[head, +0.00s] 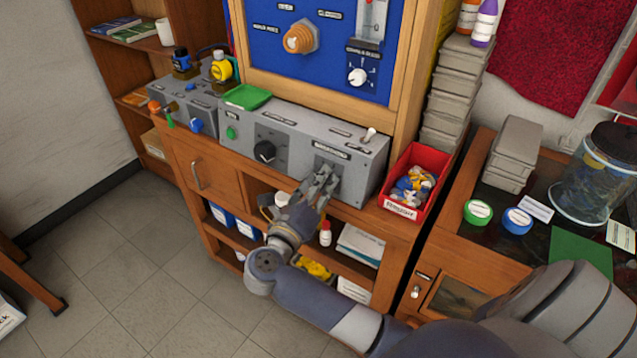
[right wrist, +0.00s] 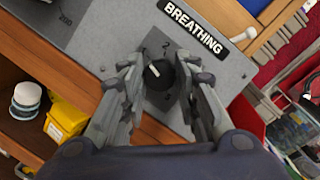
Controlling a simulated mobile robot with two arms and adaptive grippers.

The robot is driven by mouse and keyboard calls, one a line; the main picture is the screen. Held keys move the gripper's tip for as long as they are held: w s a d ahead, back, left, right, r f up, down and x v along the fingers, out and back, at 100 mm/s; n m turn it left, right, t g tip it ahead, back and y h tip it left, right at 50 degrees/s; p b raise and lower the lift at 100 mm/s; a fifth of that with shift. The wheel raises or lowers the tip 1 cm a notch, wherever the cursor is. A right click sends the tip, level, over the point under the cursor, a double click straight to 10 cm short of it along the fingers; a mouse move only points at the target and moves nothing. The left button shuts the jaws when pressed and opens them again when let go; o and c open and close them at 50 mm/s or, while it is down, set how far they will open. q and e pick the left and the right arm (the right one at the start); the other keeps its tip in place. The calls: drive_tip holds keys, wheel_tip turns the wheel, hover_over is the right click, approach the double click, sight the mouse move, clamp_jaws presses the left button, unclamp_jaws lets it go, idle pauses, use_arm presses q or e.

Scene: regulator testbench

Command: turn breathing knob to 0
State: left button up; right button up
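The breathing knob (right wrist: 163,85) is a dark round knob with a white pointer mark, on a dark square plate under the label BREATHING (right wrist: 194,25) in the right wrist view. The pointer lies toward the knob's upper left there. Small marks ring the knob, mostly too small to read. My right gripper (right wrist: 160,68) is open, with one finger on each side of the knob; a gap shows on the left side, and contact on the right cannot be told. In the head view my right gripper (head: 322,180) covers the knob at the grey panel's (head: 367,168) right part. My left gripper is out of view.
A black knob (head: 265,151) and a toggle switch (head: 368,134) sit on the same panel. A red bin (head: 417,158) of small parts stands right of it. Shelves with a white bottle (head: 325,232) and books lie below. A blue board (head: 268,50) rises behind.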

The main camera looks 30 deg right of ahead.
drive_tip(key=shift+s+r+n+y+p, duration=0.1)
drive_tip(key=shift+n+y+p, duration=0.65)
drive_tip(key=shift+n+p, duration=2.7)
drive_tip(key=shift+r+n+y+p, duration=0.1)
drive_tip(key=shift+n+y+p, duration=0.65)
drive_tip(key=shift+n+p, duration=2.65)
drive_tip(key=m+p, duration=0.2)
drive_tip(key=m, duration=0.1)
drive_tip(key=shift+f+p, duration=0.1)
drive_tip(key=shift+p, duration=0.3)
drive_tip(key=o, duration=1.1)
drive_tip(key=shift+c, duration=0.2)
